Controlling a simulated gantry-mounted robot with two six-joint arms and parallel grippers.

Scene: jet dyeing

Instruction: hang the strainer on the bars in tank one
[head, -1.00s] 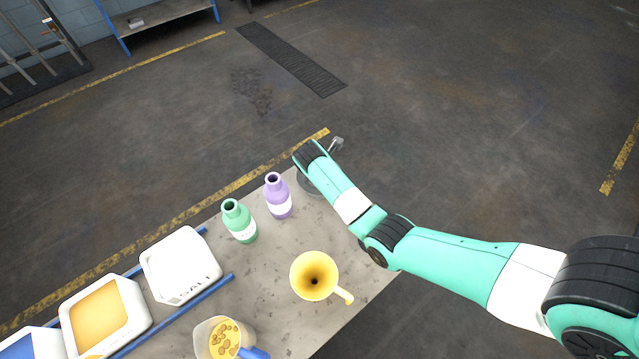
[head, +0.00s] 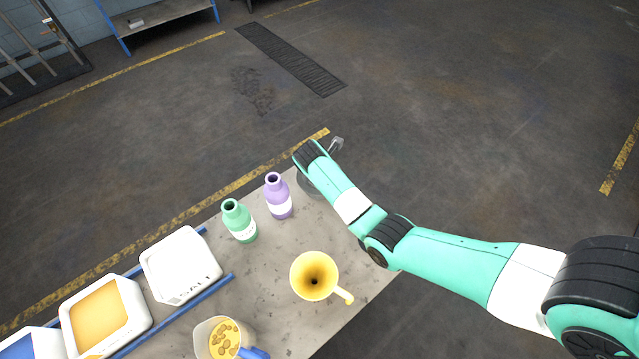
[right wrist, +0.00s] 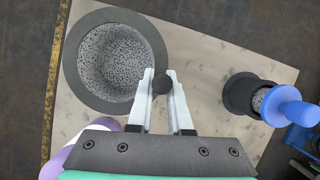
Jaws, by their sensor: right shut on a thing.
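The strainer appears to be the round grey-rimmed bowl with a speckled inside (right wrist: 72,62), at the upper left of the right wrist view. In the head view a grey piece of it (head: 306,184) shows at the table's far corner, mostly covered by my right arm. My right gripper (right wrist: 161,80) is shut at the bowl's edge, with a small dark round knob between its fingers. The bowl seems to rest on the table. My left gripper is not in view. White tanks (head: 148,318) stand at the left; no bars inside them are visible.
Green (head: 238,222) and purple (head: 278,196) bottles stand close left of my right arm. A yellow funnel (head: 300,265) and a jug (head: 203,335) stand nearer. A dark cup (right wrist: 238,95) with a blue piece is right in the wrist view. Blue rails (head: 222,285) flank the tanks.

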